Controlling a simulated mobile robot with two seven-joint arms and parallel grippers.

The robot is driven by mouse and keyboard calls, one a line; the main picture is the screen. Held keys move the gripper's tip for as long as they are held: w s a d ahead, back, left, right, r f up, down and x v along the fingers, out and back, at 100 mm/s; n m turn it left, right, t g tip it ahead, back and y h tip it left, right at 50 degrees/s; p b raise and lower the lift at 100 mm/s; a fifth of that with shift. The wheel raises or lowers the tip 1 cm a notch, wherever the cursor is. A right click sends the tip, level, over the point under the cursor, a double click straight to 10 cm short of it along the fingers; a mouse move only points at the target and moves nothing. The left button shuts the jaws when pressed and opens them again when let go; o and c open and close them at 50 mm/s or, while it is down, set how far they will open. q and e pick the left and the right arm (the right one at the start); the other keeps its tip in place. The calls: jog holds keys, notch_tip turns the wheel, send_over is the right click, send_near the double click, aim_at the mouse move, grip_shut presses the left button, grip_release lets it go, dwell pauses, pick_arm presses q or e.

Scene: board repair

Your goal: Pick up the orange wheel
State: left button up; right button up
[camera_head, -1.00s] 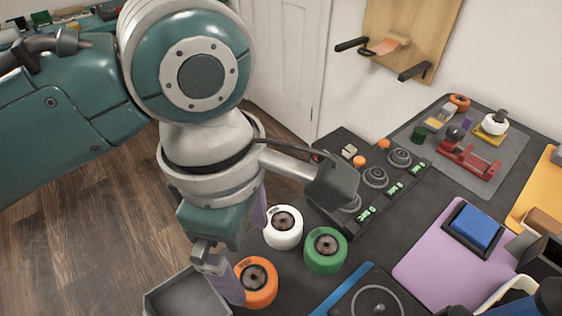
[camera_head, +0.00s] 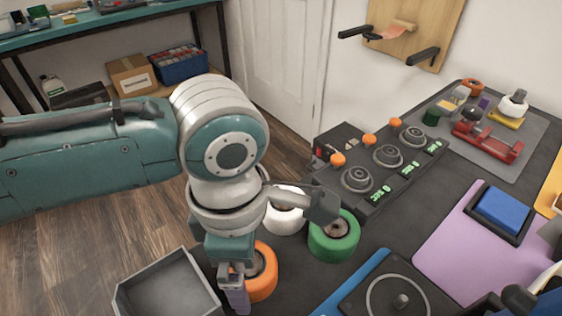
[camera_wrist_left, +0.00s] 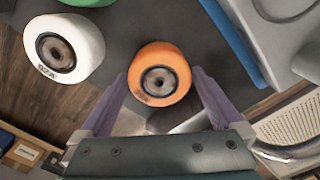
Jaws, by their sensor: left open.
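The orange wheel (camera_head: 262,272) stands on the dark worktop near its front left edge. In the head view it is partly hidden behind my left gripper (camera_head: 236,292). In the left wrist view the orange wheel (camera_wrist_left: 160,73) lies between the tips of the two purple fingers of my left gripper (camera_wrist_left: 161,80). The gripper is open, and a gap shows at the right finger; whether the left finger touches the wheel I cannot tell. My right gripper is not in view.
A white wheel (camera_head: 284,212) and a green wheel (camera_head: 333,240) stand close behind and to the right. A grey tray (camera_head: 170,288) is left of the gripper. A knob panel (camera_head: 375,178) stands farther back.

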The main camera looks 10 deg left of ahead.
pick_arm(q)
jog(key=shift+f, duration=0.1)
jog(key=shift+c, duration=0.2)
jog(key=c, duration=1.3)
jog(key=shift+o, duration=0.2)
